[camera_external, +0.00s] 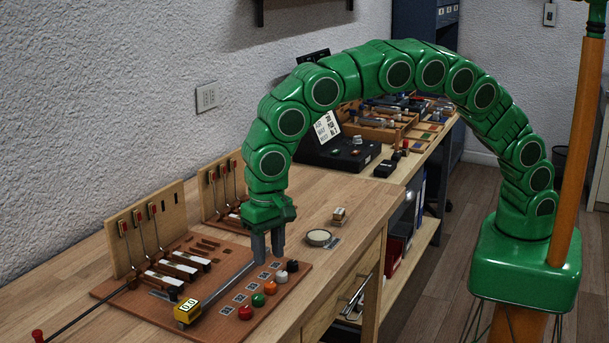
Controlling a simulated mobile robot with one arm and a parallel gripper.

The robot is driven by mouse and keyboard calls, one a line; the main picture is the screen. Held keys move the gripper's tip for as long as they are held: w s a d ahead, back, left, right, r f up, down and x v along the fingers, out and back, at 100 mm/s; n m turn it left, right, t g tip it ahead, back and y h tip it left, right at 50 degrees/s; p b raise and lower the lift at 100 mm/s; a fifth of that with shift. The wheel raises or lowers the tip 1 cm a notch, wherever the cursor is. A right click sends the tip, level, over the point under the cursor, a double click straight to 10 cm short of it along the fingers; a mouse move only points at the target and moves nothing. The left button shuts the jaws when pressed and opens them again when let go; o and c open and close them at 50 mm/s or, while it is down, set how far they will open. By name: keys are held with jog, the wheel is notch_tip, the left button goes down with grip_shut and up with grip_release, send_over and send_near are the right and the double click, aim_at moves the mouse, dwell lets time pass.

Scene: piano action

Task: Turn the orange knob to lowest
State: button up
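The orange knob (270,288) sits in a row of knobs along the right front edge of a reddish-brown board (215,329). It stands between a green knob (258,300) and a light grey knob (281,277). The knob's pointer or setting is too small to read. My gripper (268,258) points down above the board, a little behind the knob row and up-picture from the orange knob. A gap shows between its two grey fingers, and nothing is seen between them. It appears apart from the orange knob.
A red knob (246,313) and a black knob (292,266) end the row. A yellow display block (187,311) with a grey bar lies left of it. Piano action levers (175,266) stand further left. A round tin (319,238) sits right of my gripper.

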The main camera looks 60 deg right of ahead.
aim_at(270, 284)
jog(key=shift+f, duration=3.8)
grip_shut()
jog(key=shift+n, duration=0.4)
jog(key=n, duration=0.3)
jog(key=shift+n, duration=0.3)
jog(key=n, duration=0.3)
jog(key=shift+n, duration=0.3)
jog(key=n, duration=0.4)
jog(key=shift+n, duration=2.2)
